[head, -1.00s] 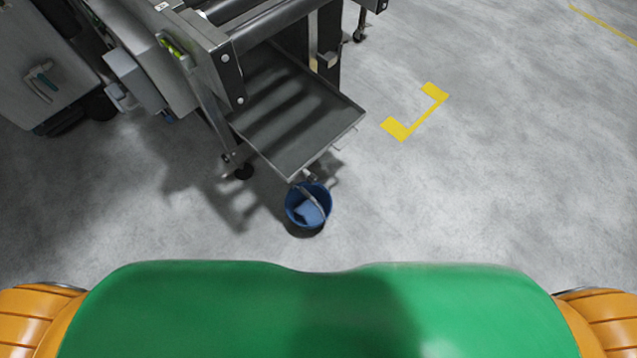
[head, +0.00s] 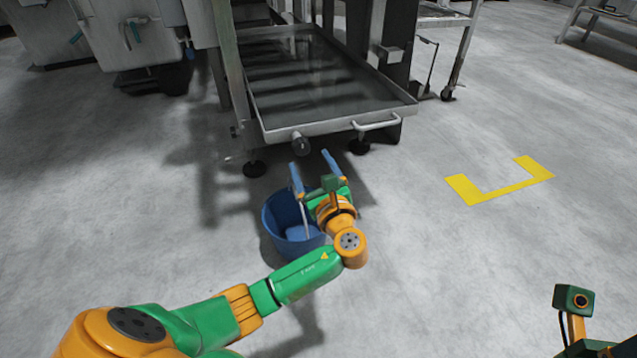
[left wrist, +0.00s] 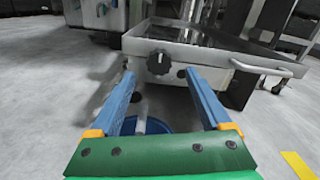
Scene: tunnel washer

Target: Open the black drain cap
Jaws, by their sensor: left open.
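The black drain cap (left wrist: 159,61) is a knobbed cap on the front wall of the metal drip tray (left wrist: 205,50). In the head view the cap (head: 300,143) shows small at the tray's front left. My left gripper (head: 312,162) is open and empty, with its blue fingers pointing at the tray front. In the left wrist view the cap lies ahead of and between the fingertips of the left gripper (left wrist: 160,72), apart from them. The right gripper is not in clear view; only part of my right arm shows at the bottom right.
A tray handle (head: 376,124) sticks out right of the cap. The floor by the yellow marking (head: 490,193) is clear.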

